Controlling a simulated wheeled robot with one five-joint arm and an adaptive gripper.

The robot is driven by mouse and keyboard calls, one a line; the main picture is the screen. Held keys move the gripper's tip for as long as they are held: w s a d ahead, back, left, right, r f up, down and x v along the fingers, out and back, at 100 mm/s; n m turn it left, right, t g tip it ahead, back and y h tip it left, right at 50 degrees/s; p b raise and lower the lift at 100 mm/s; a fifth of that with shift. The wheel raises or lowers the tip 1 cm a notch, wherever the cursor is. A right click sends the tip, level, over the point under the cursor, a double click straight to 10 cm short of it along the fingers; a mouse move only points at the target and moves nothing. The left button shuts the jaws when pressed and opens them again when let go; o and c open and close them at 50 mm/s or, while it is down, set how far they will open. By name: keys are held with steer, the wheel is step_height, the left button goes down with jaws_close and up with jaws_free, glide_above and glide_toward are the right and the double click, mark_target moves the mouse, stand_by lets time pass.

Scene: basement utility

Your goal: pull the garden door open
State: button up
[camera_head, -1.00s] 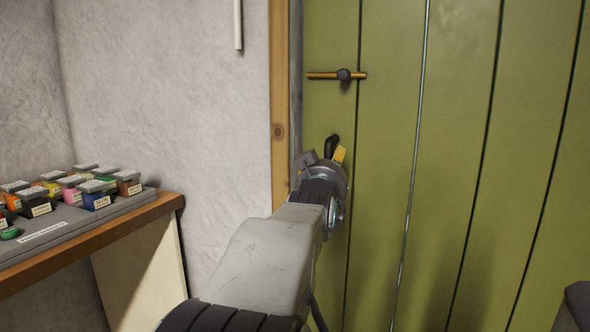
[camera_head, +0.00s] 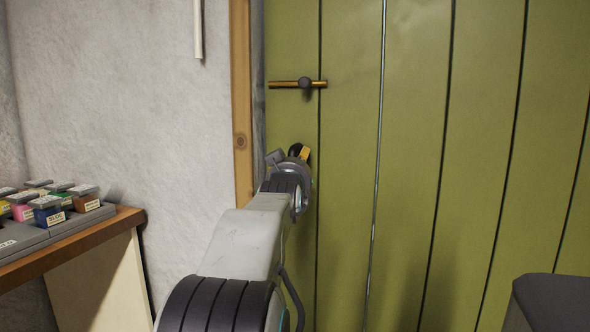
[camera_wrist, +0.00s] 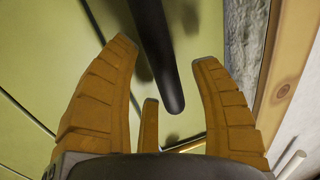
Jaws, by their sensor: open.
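The garden door (camera_head: 420,150) is green, planked and looks shut against its wooden frame. My gripper (camera_head: 303,156) is in front of the door's left side, seen from behind. In the wrist view my gripper (camera_wrist: 164,52) is open. In the head view only a small dark part of this bar (camera_head: 294,150) shows beside a yellow fingertip. A brass bar with a dark knob (camera_head: 305,83) is on the door above my gripper.
The wooden door frame (camera_head: 241,120) and rough pale wall (camera_head: 150,100) are close on the left. A wooden bench (camera_head: 120,219) with a grey tray of small coloured, labelled containers stands at lower left. A dark grey object (camera_head: 555,300) is at lower right.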

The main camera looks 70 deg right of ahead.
stand_by(0.3)
steer(key=shift+d, duration=0.1)
jaws_close()
stand_by(0.4)
